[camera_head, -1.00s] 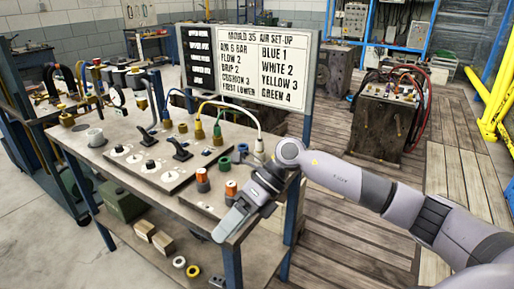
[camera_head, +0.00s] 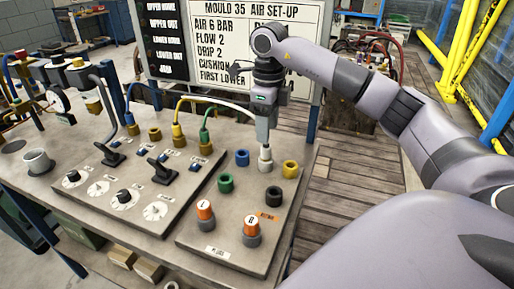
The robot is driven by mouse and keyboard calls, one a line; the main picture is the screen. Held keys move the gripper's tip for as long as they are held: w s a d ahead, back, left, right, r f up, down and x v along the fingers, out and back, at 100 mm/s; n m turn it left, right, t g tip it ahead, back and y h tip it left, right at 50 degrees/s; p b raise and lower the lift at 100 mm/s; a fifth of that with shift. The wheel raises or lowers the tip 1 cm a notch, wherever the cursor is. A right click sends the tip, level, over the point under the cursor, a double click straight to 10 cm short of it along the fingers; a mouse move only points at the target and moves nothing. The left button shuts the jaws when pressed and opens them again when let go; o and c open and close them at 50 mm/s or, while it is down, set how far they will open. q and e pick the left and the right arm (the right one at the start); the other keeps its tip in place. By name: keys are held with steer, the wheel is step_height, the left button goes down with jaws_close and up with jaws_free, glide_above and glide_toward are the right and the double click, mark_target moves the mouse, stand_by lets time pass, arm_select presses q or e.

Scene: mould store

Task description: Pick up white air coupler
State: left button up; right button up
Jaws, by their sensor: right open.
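The white air coupler (camera_head: 265,160) stands upright on the right-hand panel of the bench, at the lower end of a pale hose (camera_head: 232,104) that arcs in from the left. My right gripper (camera_head: 263,140) points straight down directly above it, its fingertips at or just over the coupler's top. The gripper is open, but the gap between its fingers is hard to see from here. The fingers hide the coupler's upper part and the hose end; I cannot tell whether they touch it. My left gripper is not in view.
Around the coupler stand a blue port (camera_head: 242,157), a yellow port (camera_head: 290,168), a green port (camera_head: 225,183) and a black port (camera_head: 273,196). Yellow and green hoses run close on the left. A sign board (camera_head: 240,60) stands behind.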

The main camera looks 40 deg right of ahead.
mark_target(266, 147)
steer(key=f, duration=0.4)
steer(key=f+p, duration=0.1)
steer(key=f, duration=0.1)
steer(key=shift+s+a+f, duration=0.15)
steer(key=shift+a+f, duration=0.1)
jaws_close()
steer(key=shift+r, duration=0.1)
